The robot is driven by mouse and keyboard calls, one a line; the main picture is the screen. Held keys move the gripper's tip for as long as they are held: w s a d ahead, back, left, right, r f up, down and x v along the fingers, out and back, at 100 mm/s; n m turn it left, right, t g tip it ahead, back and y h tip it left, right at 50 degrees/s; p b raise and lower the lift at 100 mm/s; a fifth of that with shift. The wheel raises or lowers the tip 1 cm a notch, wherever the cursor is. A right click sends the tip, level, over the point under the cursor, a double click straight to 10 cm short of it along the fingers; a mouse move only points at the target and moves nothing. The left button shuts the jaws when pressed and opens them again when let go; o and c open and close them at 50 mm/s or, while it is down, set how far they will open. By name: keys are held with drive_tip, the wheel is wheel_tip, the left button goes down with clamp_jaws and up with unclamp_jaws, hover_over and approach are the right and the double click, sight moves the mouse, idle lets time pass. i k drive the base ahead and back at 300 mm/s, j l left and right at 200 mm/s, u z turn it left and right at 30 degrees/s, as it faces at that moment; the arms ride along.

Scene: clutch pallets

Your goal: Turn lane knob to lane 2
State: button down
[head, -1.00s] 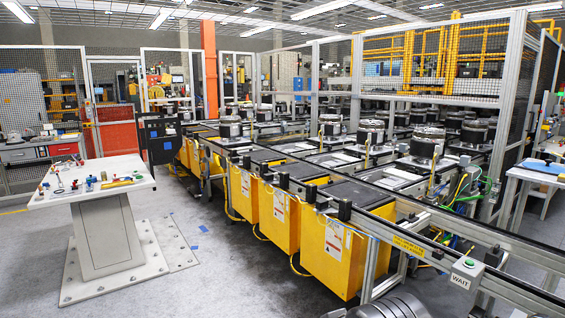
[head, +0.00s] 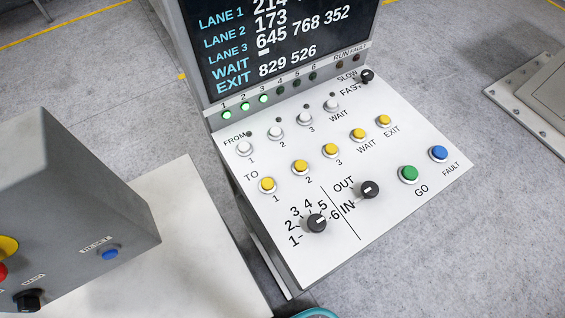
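The lane knob (head: 315,223) is a black rotary knob at the lower left of the sloped white control panel (head: 290,262). Numbers 1 to 6 are printed around it, with 2 at its upper left. Its light pointer mark seems to face right, towards the 6; the exact setting is hard to read. Nothing touches the knob. My gripper is not in view.
An OUT/IN knob (head: 369,189), a green GO button (head: 409,174) and a blue FAULT button (head: 439,153) are to the right. Yellow TO buttons (head: 301,167) run above. A dark display (head: 290,40) stands behind. A grey box (head: 75,215) stands at left.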

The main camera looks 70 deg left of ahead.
sight(316, 224)
drive_tip(key=u, duration=2.35)
